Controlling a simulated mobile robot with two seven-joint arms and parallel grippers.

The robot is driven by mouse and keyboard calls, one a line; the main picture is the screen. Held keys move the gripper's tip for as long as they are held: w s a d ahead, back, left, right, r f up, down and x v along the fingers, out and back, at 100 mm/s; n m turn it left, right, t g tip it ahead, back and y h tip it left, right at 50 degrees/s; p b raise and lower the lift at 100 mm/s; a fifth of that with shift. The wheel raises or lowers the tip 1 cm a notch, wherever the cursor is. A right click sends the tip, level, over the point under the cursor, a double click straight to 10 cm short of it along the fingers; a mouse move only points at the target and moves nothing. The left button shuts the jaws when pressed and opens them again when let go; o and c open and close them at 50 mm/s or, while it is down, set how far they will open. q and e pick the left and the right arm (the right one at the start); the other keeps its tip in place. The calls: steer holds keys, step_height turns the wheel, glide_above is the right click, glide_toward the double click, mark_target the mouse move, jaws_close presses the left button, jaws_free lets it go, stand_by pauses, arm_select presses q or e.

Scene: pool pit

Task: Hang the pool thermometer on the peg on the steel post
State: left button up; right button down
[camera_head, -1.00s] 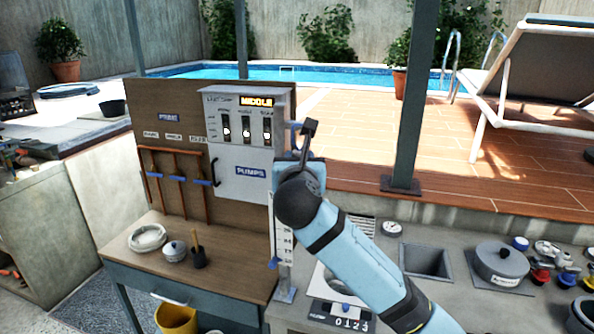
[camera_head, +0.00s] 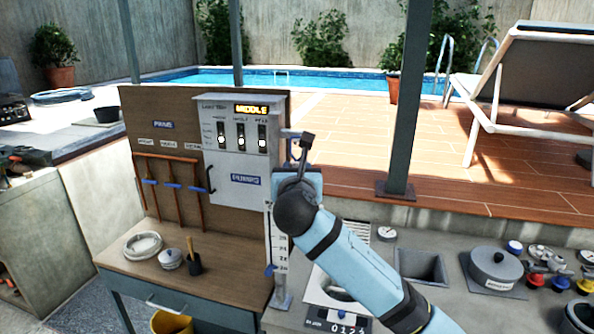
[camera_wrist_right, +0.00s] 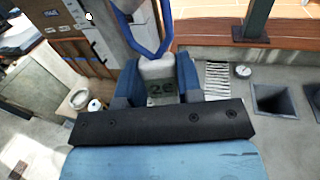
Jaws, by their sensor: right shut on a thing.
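The pool thermometer (camera_wrist_right: 158,72) shows in the right wrist view as a pale grey body with a number display and a blue loop rising from it. My right gripper (camera_wrist_right: 160,84) is shut on its body, one blue finger on each side. The gripper hides most of the thermometer there. I cannot make out the peg or whether the loop touches it. My left gripper is out of view.
A scale strip (camera_head: 278,245) stands along the post. Left of it is a panel with a grey pump box (camera_head: 238,150) above a wooden bench (camera_head: 215,265).

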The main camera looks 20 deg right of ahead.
steer(key=c, duration=0.7)
jaws_free()
steer(key=b+v, duration=0.2)
steer(key=v, duration=1.1)
steer(key=s+a+f+m+g+y, duration=0.15)
steer(key=f+m, duration=0.25)
steer(key=f, duration=0.6)
steer(key=s+f+m+g+y, duration=0.1)
steer(key=s+f+m+y, duration=0.2)
steer(key=f, duration=0.6)
steer(key=s+f+m+g+y, duration=0.1)
steer(key=f+m+g+y, duration=0.3)
steer(key=f, duration=0.6)
steer(key=s+d+f+m, duration=0.2)
steer(key=s+f+m, duration=0.7)
steer(key=s+d+f+m, duration=0.2)
steer(key=s+f+m, duration=0.7)
steer(key=s, duration=0.1)
steer(key=shift+d+f+p, duration=0.25)
steer(key=shift+f+p, duration=0.1)
steer(key=shift+p, duration=0.1)
steer(key=shift+t+y, duration=0.25)
